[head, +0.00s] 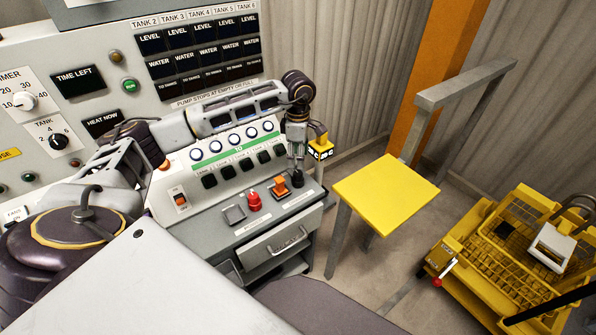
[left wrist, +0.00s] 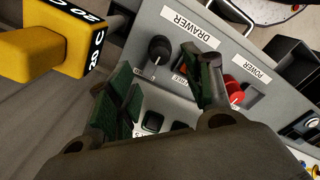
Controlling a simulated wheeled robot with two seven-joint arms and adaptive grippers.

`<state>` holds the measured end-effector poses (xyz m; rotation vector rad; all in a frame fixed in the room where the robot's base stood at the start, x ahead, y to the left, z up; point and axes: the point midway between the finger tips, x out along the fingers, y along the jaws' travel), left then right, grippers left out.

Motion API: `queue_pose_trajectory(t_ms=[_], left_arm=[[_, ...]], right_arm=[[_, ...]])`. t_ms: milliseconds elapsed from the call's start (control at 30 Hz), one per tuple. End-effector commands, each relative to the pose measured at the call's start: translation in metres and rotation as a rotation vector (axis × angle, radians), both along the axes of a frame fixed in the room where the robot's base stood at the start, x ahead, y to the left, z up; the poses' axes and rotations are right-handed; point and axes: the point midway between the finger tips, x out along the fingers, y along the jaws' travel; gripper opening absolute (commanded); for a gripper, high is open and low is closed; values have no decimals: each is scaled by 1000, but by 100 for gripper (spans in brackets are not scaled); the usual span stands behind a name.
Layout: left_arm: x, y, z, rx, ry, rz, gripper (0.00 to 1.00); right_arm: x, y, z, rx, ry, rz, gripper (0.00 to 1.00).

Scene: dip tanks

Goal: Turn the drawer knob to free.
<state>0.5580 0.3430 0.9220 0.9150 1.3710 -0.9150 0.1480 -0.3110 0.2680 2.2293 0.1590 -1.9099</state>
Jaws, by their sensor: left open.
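The black drawer knob (left wrist: 158,48) sits beside the DRAWER label (left wrist: 191,28) on the grey panel in the left wrist view. In the head view the knob (head: 298,179) shows at the panel's right end, just under my left gripper (head: 296,163). My left gripper (left wrist: 163,88) is open, with its dark green finger pads apart and nothing held between them. I cannot tell whether the fingers touch the knob. The drawer (head: 262,250) below the panel, with a bar handle, looks shut.
An orange switch (head: 281,187) and a red knob (head: 253,201) stand left of the drawer knob. A yellow box (left wrist: 42,48) marked "20 C" is close beside the gripper. A yellow-topped stand (head: 385,193) and a yellow cart (head: 500,262) are to the right.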

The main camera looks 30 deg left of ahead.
Motion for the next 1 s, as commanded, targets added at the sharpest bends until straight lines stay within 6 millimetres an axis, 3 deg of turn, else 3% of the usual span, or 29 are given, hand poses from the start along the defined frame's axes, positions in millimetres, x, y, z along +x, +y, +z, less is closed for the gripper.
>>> queue_pose_trajectory(t_ms=[500, 1000], left_arm=[[0, -1, -63, -1, 1, 0, 51], [0, 0, -73, -1, 0, 0, 51]], right_arm=[[0, 0, 0, 0, 0, 0, 40], [-1, 1, 0, 1, 1, 0, 40]])
